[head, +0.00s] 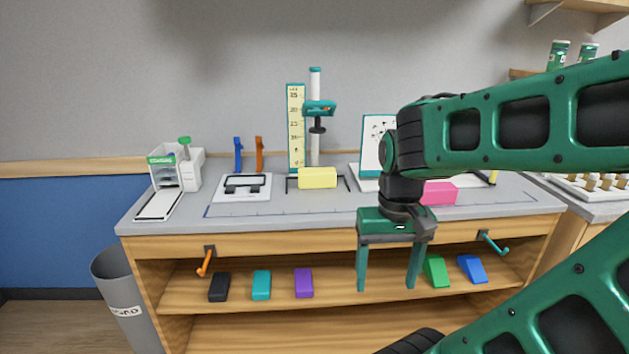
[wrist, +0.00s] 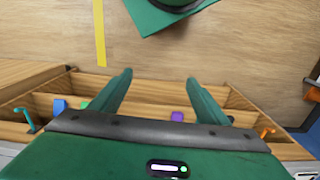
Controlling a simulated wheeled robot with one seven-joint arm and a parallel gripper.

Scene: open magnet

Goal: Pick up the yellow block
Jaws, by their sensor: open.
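The yellow block (head: 317,178) sits on the grey benchtop in the head view, on or against a low dark stand in front of the tall ruler. My gripper (head: 388,287) points down, open and empty, with two green fingers. In the head view it hangs in front of the bench, to the right of the yellow block and lower than it. In the wrist view my gripper (wrist: 160,78) has its fingers spread apart with nothing between them. The yellow block does not show in the wrist view.
A pink block (head: 440,193) lies on the bench right of my gripper. The ruler (head: 296,128) and a clamp post (head: 315,135) stand behind the yellow block. Blocks including a purple one (head: 304,283) lie on the shelf below. Hooks (head: 205,262) stick out in front.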

